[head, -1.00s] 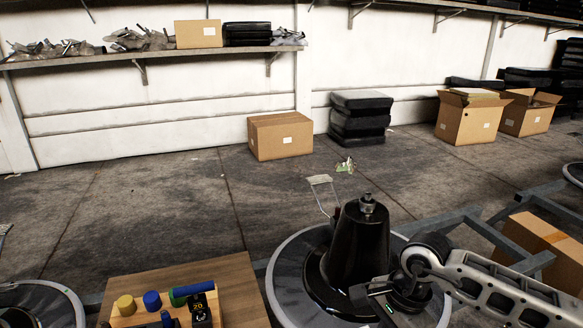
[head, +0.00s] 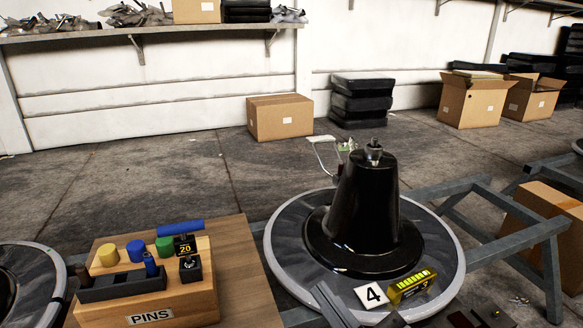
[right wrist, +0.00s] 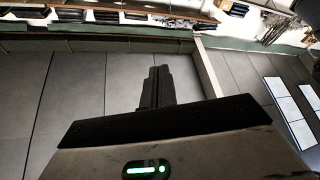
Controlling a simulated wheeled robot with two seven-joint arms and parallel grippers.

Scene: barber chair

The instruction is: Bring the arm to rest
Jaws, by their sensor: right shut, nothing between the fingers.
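My right gripper (right wrist: 157,88) shows in the right wrist view with its dark fingers together and nothing between them. Beyond the fingers in that view are a grey panelled floor and a pale wall. In the head view, only dark parts at the bottom right edge may belong to my right arm; I cannot tell. The black cone-shaped chair base (head: 366,215) stands upright on a round grey-rimmed disc (head: 285,262), with no gripper touching it. My left gripper is not in view.
A wooden block marked PINS (head: 205,290) holds coloured pegs at the lower left. A grey metal frame (head: 480,205) runs right. A closed carton (head: 280,118) stands on open floor behind.

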